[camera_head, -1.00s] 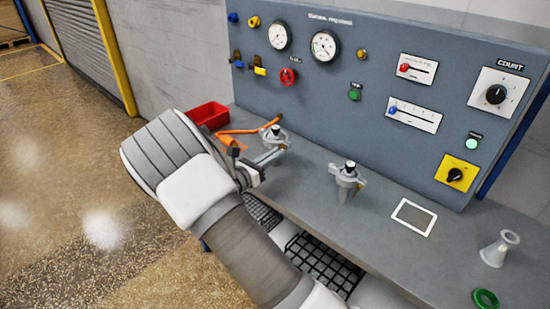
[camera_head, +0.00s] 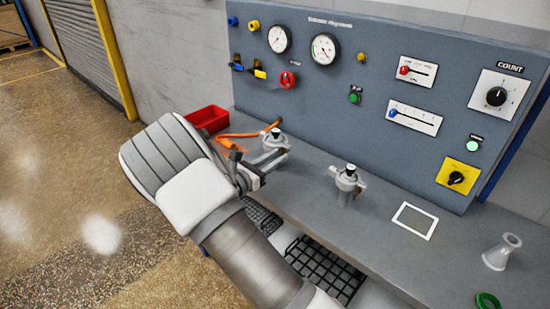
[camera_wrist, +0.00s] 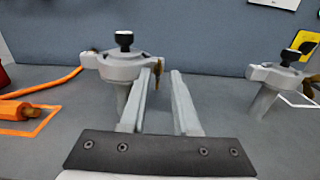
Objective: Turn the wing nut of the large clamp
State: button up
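Two grey clamped fittings with black top knobs stand on the bench. The left fitting (camera_head: 273,139) is nearest my gripper and looks the larger one in the wrist view (camera_wrist: 118,66). A brass wing nut (camera_wrist: 157,74) sits on the right side of its clamp. My gripper (camera_wrist: 160,80) is open, two long grey fingers apart and pointing at the clamp. The wing nut shows between the fingertips, close to the left one; I cannot tell whether they touch. The right fitting (camera_head: 346,184) stands apart, with its own brass part (camera_wrist: 307,47) at the right.
An orange hose (camera_head: 245,134) and a red bin (camera_head: 207,117) lie left of the clamps. The control panel (camera_head: 380,70) rises behind. A white-framed plate (camera_head: 414,220), a grey flanged piece (camera_head: 502,252) and a green ring (camera_head: 487,301) lie on the right. Black grates (camera_head: 322,270) are in front.

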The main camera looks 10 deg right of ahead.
jog(key=shift+w, duration=0.1)
jog(key=shift+a+r+n+p, duration=0.1)
jog(key=shift+r+n+p, duration=0.05)
jog(key=shift+n+p, duration=0.55)
jog(key=n+p, duration=0.1)
jog(key=n, duration=0.2)
jog(key=n+p, duration=0.2)
jog(key=n, duration=0.5)
jog(key=shift+p, duration=0.4)
jog(key=v, duration=1.7)
jog(key=shift+s+n, duration=0.2)
jog(key=shift+n, duration=0.2)
